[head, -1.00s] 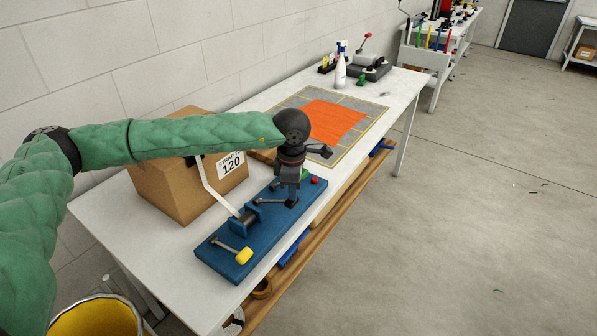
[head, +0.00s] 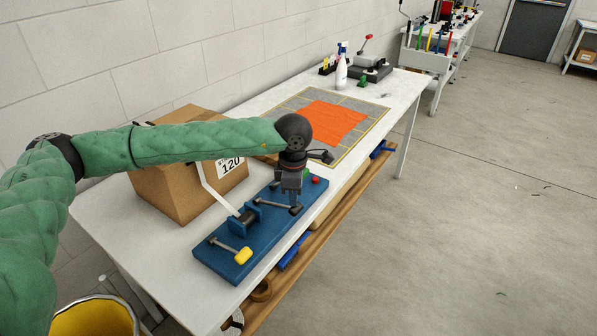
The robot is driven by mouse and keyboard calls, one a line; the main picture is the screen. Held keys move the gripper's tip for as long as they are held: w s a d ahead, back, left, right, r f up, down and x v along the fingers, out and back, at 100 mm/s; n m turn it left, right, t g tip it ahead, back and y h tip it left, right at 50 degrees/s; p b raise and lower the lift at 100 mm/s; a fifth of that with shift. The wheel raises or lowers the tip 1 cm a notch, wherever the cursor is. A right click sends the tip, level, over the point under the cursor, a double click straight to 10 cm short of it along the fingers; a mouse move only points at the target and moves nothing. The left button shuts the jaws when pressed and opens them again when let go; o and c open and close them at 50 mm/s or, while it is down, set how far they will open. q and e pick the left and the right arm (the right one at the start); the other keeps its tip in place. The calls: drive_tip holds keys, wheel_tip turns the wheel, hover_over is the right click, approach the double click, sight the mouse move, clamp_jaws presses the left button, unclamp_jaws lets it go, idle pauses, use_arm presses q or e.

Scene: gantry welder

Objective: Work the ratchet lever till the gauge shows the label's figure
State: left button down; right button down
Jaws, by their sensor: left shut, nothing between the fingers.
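A blue tensioner base (head: 222,262) lies along the front of the table. A metal lever with a yellow grip (head: 243,256) is at its near end. A white strap (head: 212,183) runs from the tensioner spool (head: 243,221) over the cardboard box (head: 172,190). The box label (head: 231,165) reads 120, its upper line partly covered by my arm. A second lever (head: 275,204) with a dark end reaches toward my left gripper (head: 294,206), which is shut and empty beside that end; contact is unclear. I cannot make out a gauge reading. My right gripper is out of view.
Red and green parts (head: 316,180) sit at the base's far end. An orange cloth (head: 332,122) lies on a grey mat beyond. A spray bottle (head: 341,72) and a grey machine (head: 371,70) stand at the back. A yellow bucket (head: 95,318) is at lower left.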

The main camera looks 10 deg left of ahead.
use_arm(q)
drive_tip(key=shift+a+f+b, duration=0.15)
drive_tip(key=shift+f+b, duration=0.15)
drive_tip(key=shift+f, duration=0.25)
drive_tip(key=shift+d+r, duration=0.2)
drive_tip(key=shift+r, duration=0.15)
drive_tip(key=shift+d+r+p, duration=0.15)
drive_tip(key=shift+r+p, duration=0.25)
drive_tip(key=shift+r, duration=1.1)
wheel_tip(320, 180, up, 8)
drive_tip(key=shift+p, duration=0.4)
